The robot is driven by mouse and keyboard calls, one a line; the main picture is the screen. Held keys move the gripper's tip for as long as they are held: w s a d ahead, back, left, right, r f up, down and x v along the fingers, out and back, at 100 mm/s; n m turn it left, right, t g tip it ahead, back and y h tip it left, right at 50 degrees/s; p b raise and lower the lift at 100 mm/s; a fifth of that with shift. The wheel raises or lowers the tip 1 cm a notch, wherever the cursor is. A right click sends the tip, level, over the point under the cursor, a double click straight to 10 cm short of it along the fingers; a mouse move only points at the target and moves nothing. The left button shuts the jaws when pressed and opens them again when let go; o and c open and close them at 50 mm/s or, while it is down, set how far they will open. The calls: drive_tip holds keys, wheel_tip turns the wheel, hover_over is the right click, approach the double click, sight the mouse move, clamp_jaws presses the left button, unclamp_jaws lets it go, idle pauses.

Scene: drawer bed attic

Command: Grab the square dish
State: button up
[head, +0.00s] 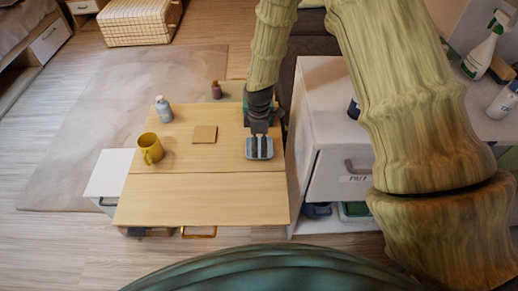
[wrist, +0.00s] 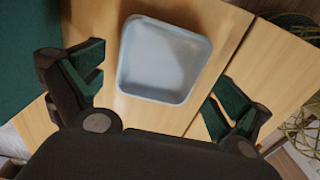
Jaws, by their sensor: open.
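The square dish (head: 266,153) is pale blue-grey with rounded corners and a raised rim. It sits on the wooden table (head: 220,205), near the right edge. In the wrist view the dish (wrist: 163,60) lies empty on the wood, above and between my fingers. My gripper (head: 258,138) hangs over the dish in the head view and partly hides its far side. In the wrist view my gripper (wrist: 165,95) is open, one green-tipped finger on each side, with nothing held. I cannot tell the exact height of the fingertips above the dish.
A yellow mug (head: 150,148), a brown square coaster (head: 204,134), a grey-white bottle (head: 163,109) and a small dark red bottle (head: 216,90) stand left of the dish. A white cabinet (head: 325,150) rises close on the right. The table's near half is clear.

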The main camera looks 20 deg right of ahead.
sight(259, 149)
drive_tip(key=shift+f, duration=1.3)
drive_tip(key=c, duration=0.9)
drive_tip(key=shift+o, duration=0.2)
